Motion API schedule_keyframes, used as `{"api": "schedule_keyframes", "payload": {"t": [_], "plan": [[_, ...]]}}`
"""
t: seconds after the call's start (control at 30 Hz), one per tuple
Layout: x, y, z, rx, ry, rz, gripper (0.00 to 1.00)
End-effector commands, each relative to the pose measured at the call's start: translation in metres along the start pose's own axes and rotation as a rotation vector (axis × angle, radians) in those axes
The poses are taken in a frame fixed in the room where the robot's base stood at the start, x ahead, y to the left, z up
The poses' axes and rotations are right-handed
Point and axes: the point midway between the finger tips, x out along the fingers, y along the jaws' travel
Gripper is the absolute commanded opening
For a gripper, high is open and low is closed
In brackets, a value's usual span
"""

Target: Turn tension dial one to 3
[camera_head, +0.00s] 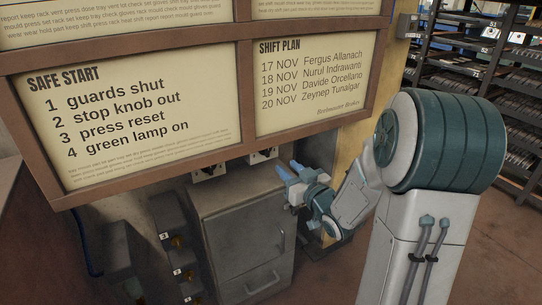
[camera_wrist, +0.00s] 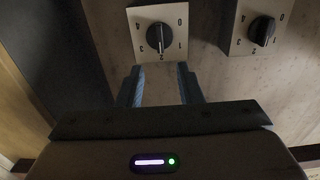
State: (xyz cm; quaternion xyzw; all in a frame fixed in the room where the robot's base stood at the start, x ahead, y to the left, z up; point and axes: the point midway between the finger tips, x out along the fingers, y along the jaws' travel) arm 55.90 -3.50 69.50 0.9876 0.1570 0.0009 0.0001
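Two dials with black knobs on pale square plates show in the wrist view: a left dial (camera_wrist: 160,37) and a right dial (camera_wrist: 262,31). Numbers from 0 to 4 ring the left knob; its pointer appears to aim down near 2. The right knob's pointer also appears to aim downward. I cannot tell which is tension dial one. My gripper (camera_wrist: 161,86) is open and empty, its two blue fingers apart just below the left dial, not visibly touching it. In the head view my gripper (camera_head: 285,172) is under the notice board, near partly hidden plates.
The wooden notice board (camera_head: 150,188) overhangs the dials and hides their upper parts in the head view. A grey cabinet (camera_head: 240,220) with handles stands below. Small numbered boxes (camera_head: 178,243) are at its left. Racks (camera_head: 470,80) stand at the right.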

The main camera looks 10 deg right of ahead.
Motion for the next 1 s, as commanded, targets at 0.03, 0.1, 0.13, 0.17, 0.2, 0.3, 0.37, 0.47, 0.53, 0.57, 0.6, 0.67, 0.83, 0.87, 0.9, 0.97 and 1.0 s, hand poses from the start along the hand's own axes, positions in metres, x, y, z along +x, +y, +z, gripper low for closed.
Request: {"api": "schedule_keyframes", "payload": {"t": [0.03, 0.1, 0.13, 0.17, 0.2, 0.3, 0.37, 0.47, 0.53, 0.57, 0.6, 0.67, 0.83, 0.87, 0.9, 0.97, 1.0], "plan": [[0.012, -0.001, 0.003, 0.0, 0.002, -0.004, 0.33], [0.028, -0.001, 0.003, 0.0, 0.002, -0.002, 0.33], [0.034, -0.001, 0.003, 0.0, 0.001, -0.003, 0.33], [0.041, -0.001, 0.003, 0.0, 0.001, -0.003, 0.33], [0.049, -0.001, 0.003, 0.001, 0.001, -0.002, 0.33], [0.068, 0.0, 0.003, 0.0, 0.001, -0.001, 0.33], [0.078, -0.001, 0.003, 0.001, 0.0, -0.001, 0.33], [0.089, 0.0, 0.002, 0.0, 0.0, 0.0, 0.33], [0.095, 0.0, 0.002, 0.0, -0.001, 0.0, 0.33], [0.097, 0.0, 0.001, 0.0, -0.001, 0.001, 0.33], [0.098, 0.0, 0.001, 0.0, -0.001, 0.001, 0.33], [0.1, 0.0, 0.001, 0.0, -0.002, 0.001, 0.33], [0.101, 0.0, 0.001, 0.0, -0.002, 0.002, 0.33], [0.101, 0.0, 0.001, 0.0, -0.002, 0.002, 0.33], [0.101, 0.0, 0.001, 0.0, -0.002, 0.002, 0.33], [0.101, 0.0, 0.001, 0.0, -0.002, 0.001, 0.22], [0.101, 0.0, 0.001, 0.0, -0.002, 0.001, 0.1]]}}
